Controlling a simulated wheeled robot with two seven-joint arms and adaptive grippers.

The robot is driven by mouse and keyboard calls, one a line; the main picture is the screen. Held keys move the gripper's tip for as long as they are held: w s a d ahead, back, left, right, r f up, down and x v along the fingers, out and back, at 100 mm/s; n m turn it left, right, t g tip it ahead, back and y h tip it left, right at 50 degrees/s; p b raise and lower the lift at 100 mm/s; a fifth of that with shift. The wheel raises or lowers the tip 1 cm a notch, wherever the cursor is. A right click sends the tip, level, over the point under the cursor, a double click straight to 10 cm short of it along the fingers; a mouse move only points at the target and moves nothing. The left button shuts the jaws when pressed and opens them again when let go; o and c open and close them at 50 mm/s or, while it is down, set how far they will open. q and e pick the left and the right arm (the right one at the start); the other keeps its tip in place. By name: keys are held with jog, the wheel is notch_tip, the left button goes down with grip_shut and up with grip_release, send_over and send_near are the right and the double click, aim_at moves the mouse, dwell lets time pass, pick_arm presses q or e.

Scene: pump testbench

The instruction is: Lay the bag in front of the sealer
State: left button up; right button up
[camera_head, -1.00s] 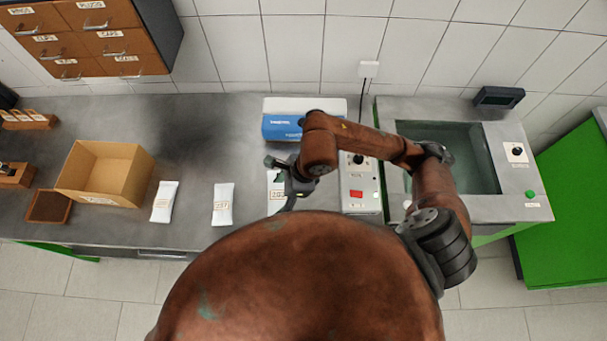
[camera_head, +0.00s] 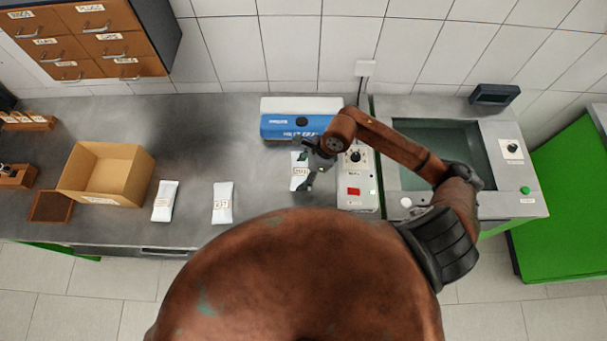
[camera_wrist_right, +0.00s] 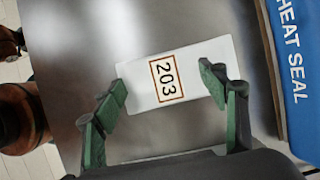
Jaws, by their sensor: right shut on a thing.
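The white bag labelled 203 (camera_head: 299,171) is just in front of the blue and white heat sealer (camera_head: 283,128), with a small gap between them in the head view. My right gripper (camera_head: 311,171) is shut on this bag. In the right wrist view the green-padded fingers (camera_wrist_right: 164,92) are at two sides of the bag (camera_wrist_right: 205,58), its label facing up. The sealer's blue front, reading HEAT SEAL, shows there too (camera_wrist_right: 292,70). I cannot tell whether the bag touches the bench. My left gripper is not in view.
Two more white bags (camera_head: 165,201) (camera_head: 223,203) lie to the left on the grey bench (camera_head: 215,125), near an open cardboard box (camera_head: 112,162). A grey control box with a red switch (camera_head: 357,197) stands close to the right. A sink-like tank (camera_head: 435,150) is further right.

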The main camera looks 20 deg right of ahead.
aim_at(307, 173)
jog(key=shift+w+d+f, duration=0.15)
jog(key=shift+d+f, duration=0.05)
jog(key=shift+f, duration=0.05)
jog(key=shift+w+d+f, duration=0.1)
jog(key=shift+d+f, duration=0.05)
jog(key=shift+f, duration=1.6)
jog(key=shift+f, duration=0.1)
jog(key=o, duration=1.3)
jog(key=v, duration=1.2)
jog(key=shift+b, duration=0.3)
